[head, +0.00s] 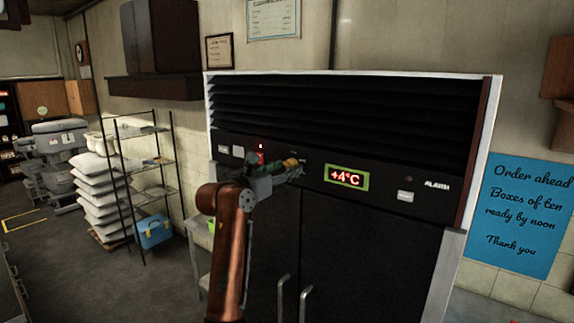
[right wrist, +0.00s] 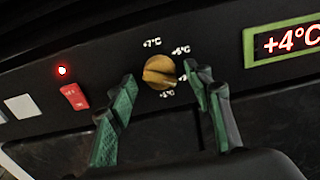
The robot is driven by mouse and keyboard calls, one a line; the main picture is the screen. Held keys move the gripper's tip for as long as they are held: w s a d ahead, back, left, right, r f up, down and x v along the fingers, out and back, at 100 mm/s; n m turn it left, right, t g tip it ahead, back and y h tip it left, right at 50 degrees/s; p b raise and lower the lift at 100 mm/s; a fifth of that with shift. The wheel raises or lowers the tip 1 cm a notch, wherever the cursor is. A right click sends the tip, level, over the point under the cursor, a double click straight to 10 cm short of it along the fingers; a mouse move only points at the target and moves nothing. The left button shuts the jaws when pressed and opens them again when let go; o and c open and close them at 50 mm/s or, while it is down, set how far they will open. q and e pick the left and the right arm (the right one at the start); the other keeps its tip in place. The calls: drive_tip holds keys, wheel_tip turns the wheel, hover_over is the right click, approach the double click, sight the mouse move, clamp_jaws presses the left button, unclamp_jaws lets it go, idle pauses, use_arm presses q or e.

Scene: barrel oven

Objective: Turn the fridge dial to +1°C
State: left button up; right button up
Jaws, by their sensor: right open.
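The yellow-brown round fridge dial (right wrist: 159,72) sits on the black fridge panel, with small temperature marks around it. One mark at its upper left reads +7°C; those at right and below are partly hidden or too small to read surely. The green-framed display (head: 347,178) shows +4°C in red; it also shows in the right wrist view (right wrist: 288,42). My right gripper (right wrist: 163,80) is open, its green-padded fingers on either side of the dial; contact cannot be told. In the head view the right gripper (head: 280,170) partly covers the dial (head: 290,163). My left gripper is not in view.
A red switch (right wrist: 74,96) and a lit red lamp (right wrist: 62,70) are left of the dial. Dark vent slats (head: 345,110) run above the panel. Two door handles (head: 305,305) are below. A wire shelf (head: 140,170) and stacked sacks (head: 100,190) stand at left.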

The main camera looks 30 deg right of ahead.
drive_tip(key=shift+w+d, duration=0.1)
drive_tip(key=shift+d, duration=0.1)
drive_tip(key=shift+c, duration=0.7)
drive_tip(key=c, duration=1)
